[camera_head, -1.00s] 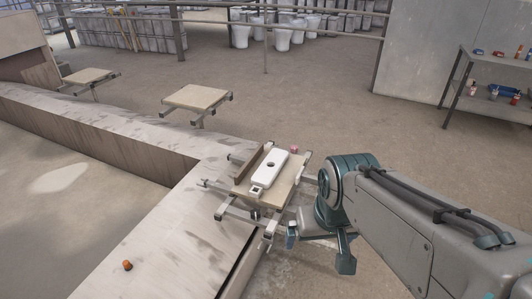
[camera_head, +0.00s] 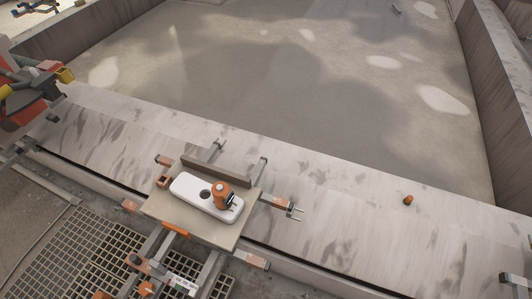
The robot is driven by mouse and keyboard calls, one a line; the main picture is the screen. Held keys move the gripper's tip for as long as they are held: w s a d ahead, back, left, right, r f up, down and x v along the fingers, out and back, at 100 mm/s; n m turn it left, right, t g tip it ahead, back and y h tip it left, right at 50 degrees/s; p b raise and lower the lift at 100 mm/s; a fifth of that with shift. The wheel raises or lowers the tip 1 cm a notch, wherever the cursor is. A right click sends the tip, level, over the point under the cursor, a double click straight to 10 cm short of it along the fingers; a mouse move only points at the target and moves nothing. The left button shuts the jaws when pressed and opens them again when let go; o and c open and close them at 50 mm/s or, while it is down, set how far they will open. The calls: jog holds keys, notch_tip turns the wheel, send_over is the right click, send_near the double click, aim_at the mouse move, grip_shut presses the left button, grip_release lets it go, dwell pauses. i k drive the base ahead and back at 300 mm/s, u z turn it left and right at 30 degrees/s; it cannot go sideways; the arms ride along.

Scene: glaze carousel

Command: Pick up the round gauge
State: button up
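An orange round thing with a dark part (camera_head: 220,194) stands on the right half of a white oblong ceramic piece (camera_head: 183,187); it may be the round gauge, but I see no dial face. The white piece has a dark round hole left of it and lies on a pale board (camera_head: 160,209). A smaller orange object (camera_head: 408,200) sits alone on the pale ledge to the right; I cannot tell what it is. My gripper and arm are not in view.
A brown upright strip (camera_head: 216,172) runs behind the white piece. Metal arms with orange ends (camera_head: 282,205) stick out around the board. A floor grating (camera_head: 75,250) lies at lower left. A red and yellow machine (camera_head: 40,95) stands at the left edge. The ledge (camera_head: 340,205) is mostly clear.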

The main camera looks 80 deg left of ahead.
aim_at(224, 198)
jog(key=u, duration=3.8)
jog(key=k, duration=1.15)
jog(key=z, duration=0.55)
jog(key=i, duration=1.55)
jog(key=u, duration=0.35)
